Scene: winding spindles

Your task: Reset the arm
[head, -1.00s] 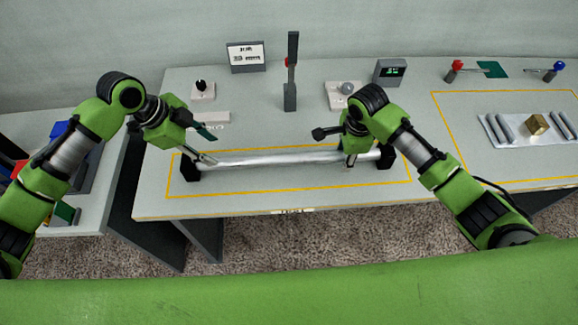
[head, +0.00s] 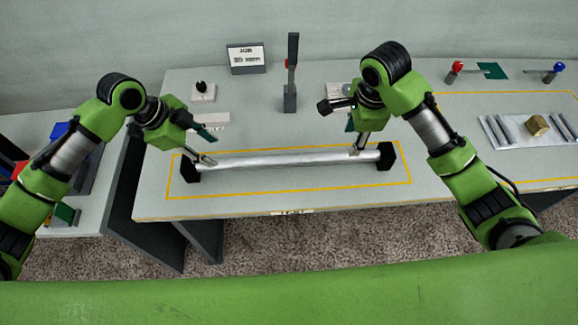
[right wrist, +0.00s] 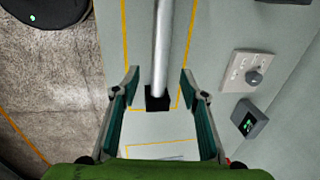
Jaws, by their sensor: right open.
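A long silvery spindle (head: 285,160) lies across two black supports, the left one (head: 190,171) and the right one (head: 385,156), inside a yellow outline. My left gripper (head: 208,147) is at the spindle's left end, with its fingers apart; whether it touches the bar is unclear. My right gripper (head: 356,138) is raised over the bar near its right end, open and empty. In the right wrist view, the spindle (right wrist: 162,45) and a black support (right wrist: 157,98) show between and beyond the spread fingers (right wrist: 160,74).
Behind the spindle are a dark upright post (head: 291,75), a sign (head: 246,58) and a black-knobbed switch plate (head: 203,91). A dial plate (right wrist: 249,80) and a small display box (right wrist: 247,119) stand nearby. A tray (head: 520,142) with rods and a brass block lies right.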

